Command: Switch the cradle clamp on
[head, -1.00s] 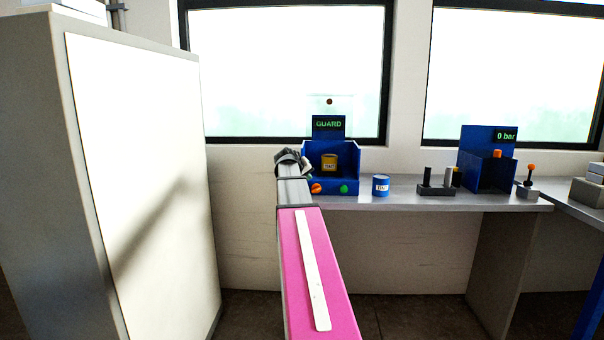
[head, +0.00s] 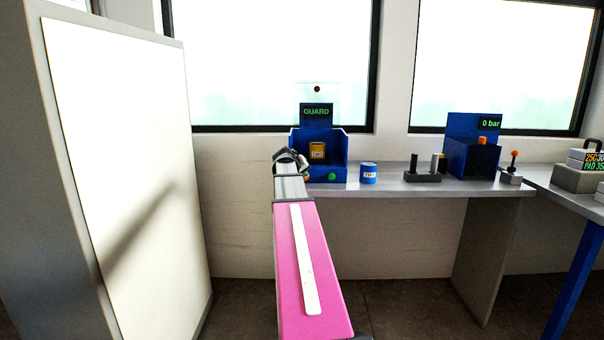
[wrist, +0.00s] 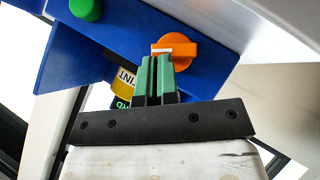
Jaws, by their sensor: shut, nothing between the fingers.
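The blue station (head: 341,172) with a GUARD display (head: 316,112) stands on the bench. Its front panel carries an orange rotary knob (wrist: 178,50) with a white bar, and a green button (head: 332,177), also in the wrist view (wrist: 87,9). In the head view only a sliver of the knob shows beside my gripper. My gripper (wrist: 154,60) is shut and empty. Its green fingertips overlap the knob's lower left part in the wrist view; I cannot tell whether they touch it. No label names the clamp. A yellow tin (head: 317,150) sits inside the station.
A blue tin (head: 368,173) stands on the bench (head: 395,187) right of the station. Further right are a dark holder (head: 422,177), a blue box with a 0 bar display (head: 489,123) and an orange-topped lever (head: 514,163). A tall pale cabinet (head: 125,170) stands at left.

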